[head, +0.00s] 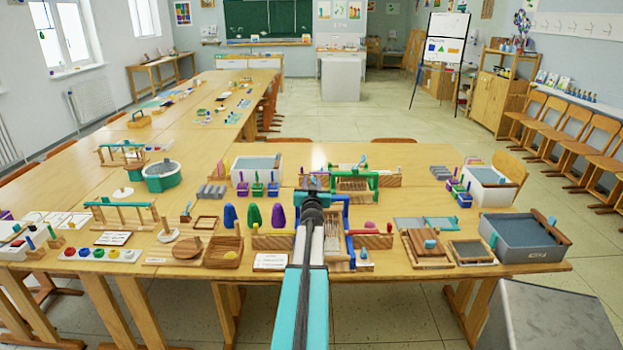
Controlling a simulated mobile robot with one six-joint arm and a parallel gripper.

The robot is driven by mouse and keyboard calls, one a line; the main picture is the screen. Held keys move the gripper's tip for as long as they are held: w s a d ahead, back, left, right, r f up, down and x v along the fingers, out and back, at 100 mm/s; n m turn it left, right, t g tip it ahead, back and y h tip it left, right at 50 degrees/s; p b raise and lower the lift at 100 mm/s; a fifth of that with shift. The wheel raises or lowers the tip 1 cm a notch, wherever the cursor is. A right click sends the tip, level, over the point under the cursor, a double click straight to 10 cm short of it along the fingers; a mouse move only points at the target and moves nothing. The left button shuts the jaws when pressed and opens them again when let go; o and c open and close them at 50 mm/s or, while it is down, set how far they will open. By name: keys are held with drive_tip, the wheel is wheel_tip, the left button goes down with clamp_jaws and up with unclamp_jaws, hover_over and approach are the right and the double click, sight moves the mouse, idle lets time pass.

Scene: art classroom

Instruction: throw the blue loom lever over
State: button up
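A loom with a blue frame (348,220) stands on the near table, right behind my arm. My arm covers its left part and middle, so I cannot make out its lever clearly. A loom with a green frame (373,182) stands just behind it. My gripper (314,187) is at the far end of my arm, in front of the looms in the picture. The dark wrist hides most of it, and I cannot tell whether its fingers are open or touch anything.
Wooden frames (427,250) and a grey tub (522,240) stand to the right. A grey block (548,320) is at the lower right.

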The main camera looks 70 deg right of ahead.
drive_tip(key=shift+x, duration=1.75)
clamp_jaws()
